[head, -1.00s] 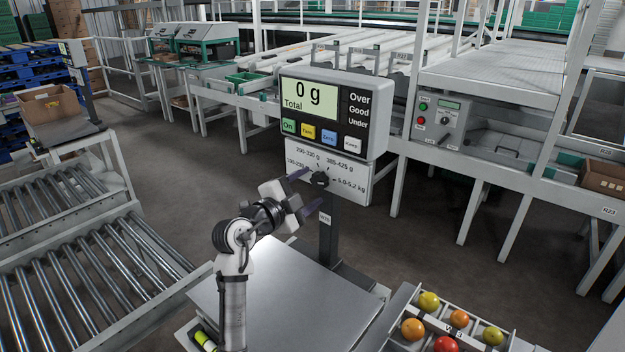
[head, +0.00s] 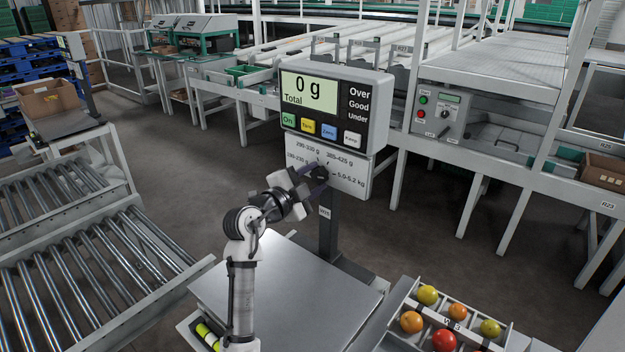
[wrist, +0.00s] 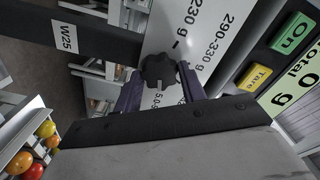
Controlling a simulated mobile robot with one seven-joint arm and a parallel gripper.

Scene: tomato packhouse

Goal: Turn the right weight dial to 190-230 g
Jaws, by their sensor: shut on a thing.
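The black lobed weight dial (head: 320,173) sits on the white label plate (head: 352,184) below the scale display. Labels around it read about 190-230 g at left, 290-330 g and 385-425 g above, and 5.0-5.2 kg at right. My gripper (head: 314,178) reaches it from the left and front, its dark fingers shut on the dial. In the wrist view the dial (wrist: 158,69) sits between the two finger tips, and the plate is partly hidden by the fingers. I cannot tell which label the dial points to.
The scale display (head: 309,94) reads 0 g, with coloured buttons under it. A bare metal weighing platform (head: 290,290) lies below my arm. A divided tray (head: 400,297) of tomatoes stands at right. A grey control box (head: 440,113) with its own knob is behind.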

